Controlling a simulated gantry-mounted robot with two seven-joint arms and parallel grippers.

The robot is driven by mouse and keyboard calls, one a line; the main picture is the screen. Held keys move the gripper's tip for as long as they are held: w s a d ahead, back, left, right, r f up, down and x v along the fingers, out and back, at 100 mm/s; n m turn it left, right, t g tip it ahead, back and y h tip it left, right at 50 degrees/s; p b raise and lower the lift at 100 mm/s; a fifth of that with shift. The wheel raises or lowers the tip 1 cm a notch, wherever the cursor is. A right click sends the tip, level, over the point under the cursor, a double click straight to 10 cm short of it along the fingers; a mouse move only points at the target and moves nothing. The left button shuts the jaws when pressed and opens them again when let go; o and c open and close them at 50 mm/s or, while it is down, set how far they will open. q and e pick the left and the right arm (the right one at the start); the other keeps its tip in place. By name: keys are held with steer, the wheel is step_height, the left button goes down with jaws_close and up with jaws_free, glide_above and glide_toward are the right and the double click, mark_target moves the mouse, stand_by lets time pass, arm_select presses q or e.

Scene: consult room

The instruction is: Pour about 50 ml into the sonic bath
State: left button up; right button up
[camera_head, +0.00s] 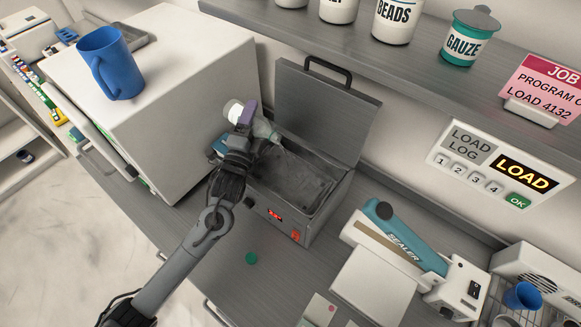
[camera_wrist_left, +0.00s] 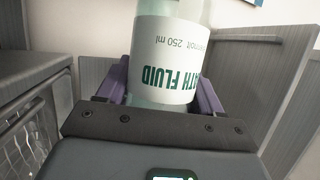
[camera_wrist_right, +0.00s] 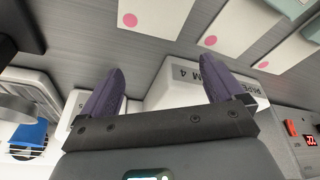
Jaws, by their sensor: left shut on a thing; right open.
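The sonic bath (camera_head: 296,213) is a grey open-topped box on the counter in the head view, its hinged lid raised at the back. It has a red display and a red switch in front. My left gripper (camera_head: 246,137) is shut on the bath fluid bottle (camera_wrist_left: 170,55), a clear bottle with a white label marked 250 ml. The label reads upside down in the left wrist view. In the head view the bottle is tilted, its clear end (camera_head: 266,131) toward the tank's back left corner. No stream can be made out. My right gripper (camera_wrist_right: 163,82) is open and empty.
A blue mug (camera_head: 110,63) stands on the white cabinet (camera_head: 190,80) at left. A sealer (camera_head: 400,240) lies right of the bath. A small green disc (camera_head: 251,258) lies on the counter before the bath. A shelf with jars (camera_head: 397,20) overhangs the back.

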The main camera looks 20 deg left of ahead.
arm_select(q)
steer(key=shift+a+r, duration=0.1)
steer(key=shift+r, duration=0.05)
arm_select(e)
steer(key=shift+a, duration=0.1)
